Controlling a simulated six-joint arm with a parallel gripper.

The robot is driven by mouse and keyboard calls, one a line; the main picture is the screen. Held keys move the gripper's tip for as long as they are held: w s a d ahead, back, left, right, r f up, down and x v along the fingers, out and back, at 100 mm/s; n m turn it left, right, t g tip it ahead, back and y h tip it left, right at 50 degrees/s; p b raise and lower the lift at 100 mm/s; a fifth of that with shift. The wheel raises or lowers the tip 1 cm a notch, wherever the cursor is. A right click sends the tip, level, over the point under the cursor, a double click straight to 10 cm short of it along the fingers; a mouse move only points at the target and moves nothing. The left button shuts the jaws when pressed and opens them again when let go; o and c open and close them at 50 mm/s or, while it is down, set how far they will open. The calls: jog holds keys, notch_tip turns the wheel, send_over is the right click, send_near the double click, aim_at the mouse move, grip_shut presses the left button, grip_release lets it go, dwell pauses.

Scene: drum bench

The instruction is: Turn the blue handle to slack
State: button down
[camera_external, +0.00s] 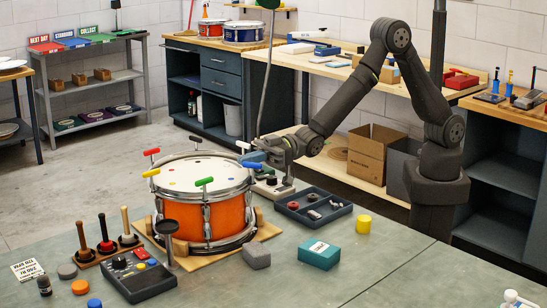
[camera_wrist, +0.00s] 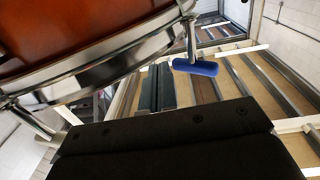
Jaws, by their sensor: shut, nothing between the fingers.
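The orange drum (camera_external: 230,221) stands on a wooden base on the bench, with coloured T-handles around its rim. The blue handle (camera_external: 251,165) is at the drum's right side, partly crowded by my gripper (camera_external: 257,156). In the wrist view the blue handle (camera_wrist: 195,67) is a rounded bar on a metal rod beside the drum's chrome hoop. My gripper's two dark fingers (camera_wrist: 158,74) are shut together and empty. The handle appears just to their right in that view. I cannot tell whether they touch it.
Around the rim are red (camera_external: 152,152), yellow (camera_external: 151,173), green (camera_external: 204,182), black (camera_external: 196,139) and white (camera_external: 243,145) handles. A dark parts tray (camera_external: 337,214) and a teal box (camera_external: 319,255) lie to the right. A control box (camera_external: 140,279) and mallet stand (camera_external: 88,261) are in front.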

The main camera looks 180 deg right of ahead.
jog(key=shift+w+d, duration=0.15)
jog(key=shift+d, duration=0.2)
dwell(1.3)
